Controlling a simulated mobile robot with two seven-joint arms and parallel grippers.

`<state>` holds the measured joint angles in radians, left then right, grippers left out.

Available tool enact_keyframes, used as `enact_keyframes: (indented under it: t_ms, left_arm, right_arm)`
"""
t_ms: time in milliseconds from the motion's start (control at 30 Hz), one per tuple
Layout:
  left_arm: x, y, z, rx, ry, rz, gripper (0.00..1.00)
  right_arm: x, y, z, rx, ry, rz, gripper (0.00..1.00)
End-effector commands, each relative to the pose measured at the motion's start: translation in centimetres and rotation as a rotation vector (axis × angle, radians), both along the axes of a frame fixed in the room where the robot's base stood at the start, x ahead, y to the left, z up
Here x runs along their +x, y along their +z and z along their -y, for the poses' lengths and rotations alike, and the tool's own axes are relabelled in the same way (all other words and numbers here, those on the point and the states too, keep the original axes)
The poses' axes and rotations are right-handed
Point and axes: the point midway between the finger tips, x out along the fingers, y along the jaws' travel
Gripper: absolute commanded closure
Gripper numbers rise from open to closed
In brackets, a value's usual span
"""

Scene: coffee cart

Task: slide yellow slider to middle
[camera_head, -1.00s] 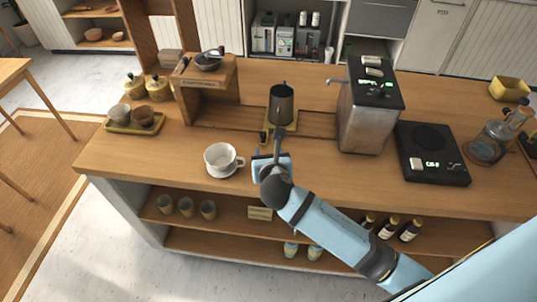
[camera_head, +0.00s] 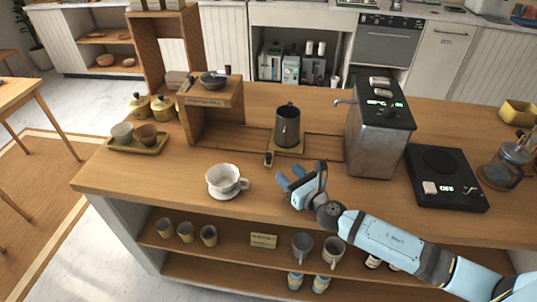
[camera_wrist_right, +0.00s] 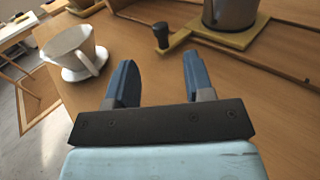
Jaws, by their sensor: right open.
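The yellow slider (camera_head: 289,151) is a flat plate in a wooden track on the counter, part-way between the wooden stand and the steel machine. A dark metal pitcher (camera_head: 287,126) stands on it. Its black-topped knob (camera_head: 268,159) sticks out at the front left. In the right wrist view the slider (camera_wrist_right: 235,37) and knob (camera_wrist_right: 161,36) are at the top, beyond the fingers. My right gripper (camera_head: 290,177) is open and empty, in front of the slider and apart from the knob; its blue fingers also show in the wrist view (camera_wrist_right: 159,62). My left gripper is out of view.
A white dripper cup (camera_head: 224,182) stands left of my right gripper. The wooden stand (camera_head: 213,110) is at the track's left, the steel machine (camera_head: 378,140) at its right. A black scale (camera_head: 445,178) is farther right.

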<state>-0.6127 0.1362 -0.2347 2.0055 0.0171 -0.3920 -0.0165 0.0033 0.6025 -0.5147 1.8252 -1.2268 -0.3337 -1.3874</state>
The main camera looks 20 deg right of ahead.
Motion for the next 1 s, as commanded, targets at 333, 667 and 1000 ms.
enact_keyframes:
  t_ms: [333,667,1000]
  left_arm:
    - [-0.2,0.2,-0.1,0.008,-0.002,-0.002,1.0]
    - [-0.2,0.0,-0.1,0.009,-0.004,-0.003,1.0]
    - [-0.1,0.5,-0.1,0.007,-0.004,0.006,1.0]
  right_arm:
    - [7.2,0.2,-1.8,0.002,-0.002,0.001,0.52]
    - [9.9,0.0,-2.4,0.001,-0.002,0.0,0.52]
    - [10.0,0.0,-2.4,0.001,-0.002,0.0,0.7]
